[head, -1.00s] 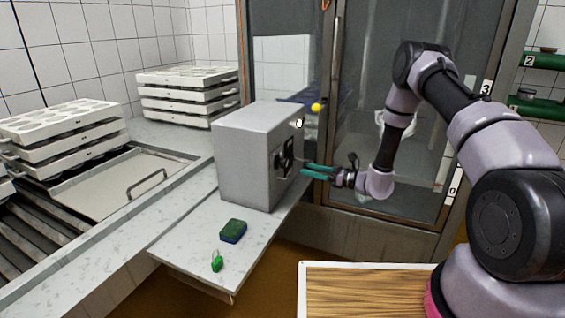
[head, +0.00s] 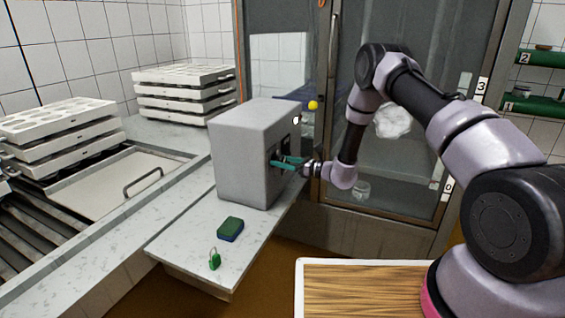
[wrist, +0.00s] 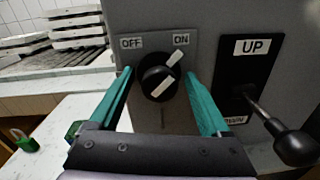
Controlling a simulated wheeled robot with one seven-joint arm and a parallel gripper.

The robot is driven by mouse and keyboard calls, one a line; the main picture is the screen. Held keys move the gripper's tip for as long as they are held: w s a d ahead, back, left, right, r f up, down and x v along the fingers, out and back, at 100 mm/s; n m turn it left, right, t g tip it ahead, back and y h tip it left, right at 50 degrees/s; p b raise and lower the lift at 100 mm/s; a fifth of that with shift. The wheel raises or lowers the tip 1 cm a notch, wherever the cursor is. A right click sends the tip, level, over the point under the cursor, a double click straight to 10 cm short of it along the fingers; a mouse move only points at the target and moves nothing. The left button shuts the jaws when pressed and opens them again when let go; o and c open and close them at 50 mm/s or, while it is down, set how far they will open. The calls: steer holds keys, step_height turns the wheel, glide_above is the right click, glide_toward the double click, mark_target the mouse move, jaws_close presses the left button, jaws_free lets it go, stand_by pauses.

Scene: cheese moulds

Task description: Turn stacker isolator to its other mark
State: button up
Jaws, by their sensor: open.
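The stacker isolator is a black round knob (wrist: 158,82) with a white bar, on a grey plate on the side of a grey box (head: 240,152). In the wrist view its plate has an OFF label (wrist: 132,43) at left and an ON label (wrist: 181,39) at right. The white bar slants, its upper end toward ON. My gripper (wrist: 163,88) is open, with one teal finger on each side of the knob. I cannot tell whether the fingers touch it. In the head view my gripper (head: 287,163) is at the box's right face, where the knob is hidden.
A black lever (wrist: 292,146) with an UP label (wrist: 252,46) sticks out just right of the knob. A sponge (head: 230,229) and a green padlock (head: 215,260) lie on the shelf before the box. Stacked white moulds (head: 185,92) stand behind at left.

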steer(key=shift+d+r, duration=0.1)
steer(key=c, duration=1.1)
